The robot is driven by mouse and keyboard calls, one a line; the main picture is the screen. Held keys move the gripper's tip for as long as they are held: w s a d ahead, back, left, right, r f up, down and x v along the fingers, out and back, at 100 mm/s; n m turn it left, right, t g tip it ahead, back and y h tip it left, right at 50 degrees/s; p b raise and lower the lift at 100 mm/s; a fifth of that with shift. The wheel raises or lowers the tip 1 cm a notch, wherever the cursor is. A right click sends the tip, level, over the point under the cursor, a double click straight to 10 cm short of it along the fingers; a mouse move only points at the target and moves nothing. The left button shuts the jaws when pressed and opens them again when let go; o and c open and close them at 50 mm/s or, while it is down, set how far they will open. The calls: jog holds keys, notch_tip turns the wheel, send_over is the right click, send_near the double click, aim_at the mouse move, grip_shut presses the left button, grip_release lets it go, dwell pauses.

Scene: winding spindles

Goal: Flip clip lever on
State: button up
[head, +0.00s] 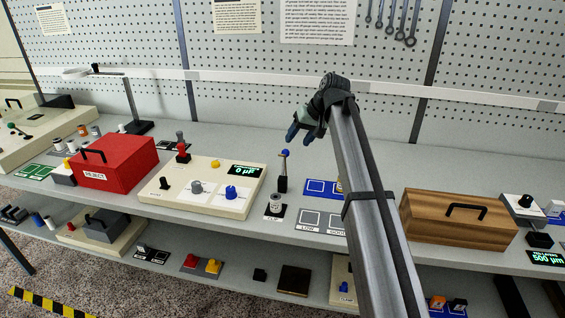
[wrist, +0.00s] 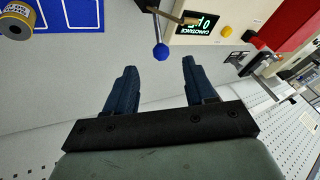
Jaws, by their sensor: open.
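The clip lever (head: 283,168) is a thin stalk with a blue ball knob on a small black base. It stands nearly upright on the bench, behind a grey-white cylinder on the plate labelled CLIP (head: 272,218). My gripper (head: 292,133) is above the knob in the head view, open and empty. In the wrist view, the blue knob (wrist: 160,52) lies just beyond the gap between my open fingertips (wrist: 159,64), apart from both fingers. The lever's base is partly cut off at the top of the wrist view.
A cream capacitance console (head: 205,205) stands left of the lever, with a red reject box (head: 115,165) farther left. Blue-and-white marked mats (head: 322,187) lie to the right, then a wooden box (head: 455,222). A pegboard wall rises behind.

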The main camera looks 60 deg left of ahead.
jog(key=x, duration=1.3)
jog(key=shift+f, duration=0.2)
jog(key=shift+c, duration=0.2)
jog(key=shift+d, duration=0.1)
grip_shut()
jog(key=shift+s, duration=0.1)
